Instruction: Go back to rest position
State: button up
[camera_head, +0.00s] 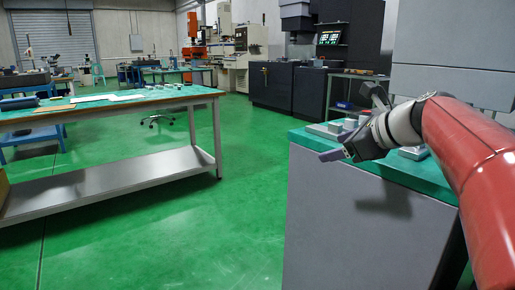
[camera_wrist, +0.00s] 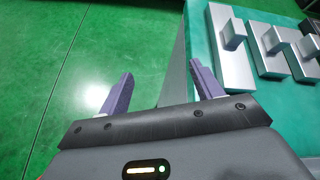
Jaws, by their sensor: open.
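My gripper (camera_head: 332,155) is at the end of my red arm on the right of the head view, over the front left edge of a green-topped grey cabinet (camera_head: 350,215). In the wrist view my gripper (camera_wrist: 158,85) shows two purple fingers spread apart with nothing between them. Green floor and the edge of the green top lie beneath the fingers. Several grey metal blocks (camera_wrist: 232,45) sit on the green top to the right of the fingers, apart from them.
A long workbench (camera_head: 110,110) with a green top and a lower metal shelf (camera_head: 110,185) stands at the left. Dark machines (camera_head: 285,85) and a light machine (camera_head: 245,60) stand at the back. The green floor (camera_head: 235,200) between bench and cabinet is clear.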

jog(key=s+a+f+n+g+h+p, duration=0.1)
jog(key=s+f+n+g+h, duration=0.1)
jog(key=s+f+n, duration=0.8)
jog(key=s+a+f+n+g+h+p, duration=0.1)
jog(key=s+f+n+h, duration=0.4)
jog(key=s+f+n, duration=0.5)
jog(key=s+n+g, duration=0.1)
jog(key=s+n, duration=0.4)
jog(key=s, duration=0.2)
jog(key=shift+a+f+p, duration=0.15)
jog(key=shift+a+p, duration=0.15)
